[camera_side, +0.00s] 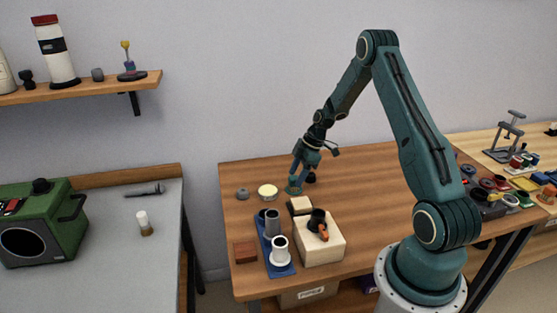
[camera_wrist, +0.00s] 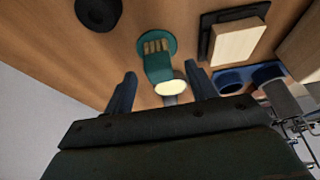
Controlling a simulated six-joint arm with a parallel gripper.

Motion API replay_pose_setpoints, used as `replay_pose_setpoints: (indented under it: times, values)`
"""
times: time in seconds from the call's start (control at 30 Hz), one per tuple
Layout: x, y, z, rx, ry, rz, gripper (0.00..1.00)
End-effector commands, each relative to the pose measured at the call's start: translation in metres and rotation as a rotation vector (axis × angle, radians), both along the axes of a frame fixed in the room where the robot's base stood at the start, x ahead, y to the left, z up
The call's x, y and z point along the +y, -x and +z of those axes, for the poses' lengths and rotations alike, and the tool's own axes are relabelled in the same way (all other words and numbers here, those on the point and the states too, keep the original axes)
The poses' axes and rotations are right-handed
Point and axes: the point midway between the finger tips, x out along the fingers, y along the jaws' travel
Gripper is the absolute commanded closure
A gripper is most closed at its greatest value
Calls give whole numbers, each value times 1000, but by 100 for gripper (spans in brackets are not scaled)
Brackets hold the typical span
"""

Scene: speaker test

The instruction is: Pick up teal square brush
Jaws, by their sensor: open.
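The teal brush (camera_wrist: 158,67) shows in the wrist view between my two fingers, with a row of tan bristles beside a round teal base. In the side view a small teal thing (camera_side: 293,188) stands on the wooden table just under my gripper (camera_side: 303,172); its brush shape is too small to make out there. My gripper also shows in the wrist view (camera_wrist: 161,78), its fingers apart, one on each side of the brush. I cannot tell whether a finger touches it.
A cream tub (camera_side: 267,191) and a grey puck (camera_side: 242,193) stand left of the teal thing. A black round thing (camera_wrist: 97,11) is close by. A cream block (camera_side: 301,205), a blue tray (camera_side: 272,255) with cups and a wooden box (camera_side: 320,248) stand nearer the front.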

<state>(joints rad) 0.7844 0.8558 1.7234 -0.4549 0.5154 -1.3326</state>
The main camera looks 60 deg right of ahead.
Motion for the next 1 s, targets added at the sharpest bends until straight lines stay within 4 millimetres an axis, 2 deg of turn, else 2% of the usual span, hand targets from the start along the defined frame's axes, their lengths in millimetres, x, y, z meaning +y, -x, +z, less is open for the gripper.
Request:
replay_pose_setpoints:
  times: [0.1, 0.3, 0.83, 1.0]
  values:
    - [4, -4, -15, 1, -1, 2, 44]
    - [7, -8, -28, 0, 0, 1, 44]
    - [7, -8, -29, -1, 1, 1, 44]
    - [7, -8, -29, -1, 1, 1, 77]
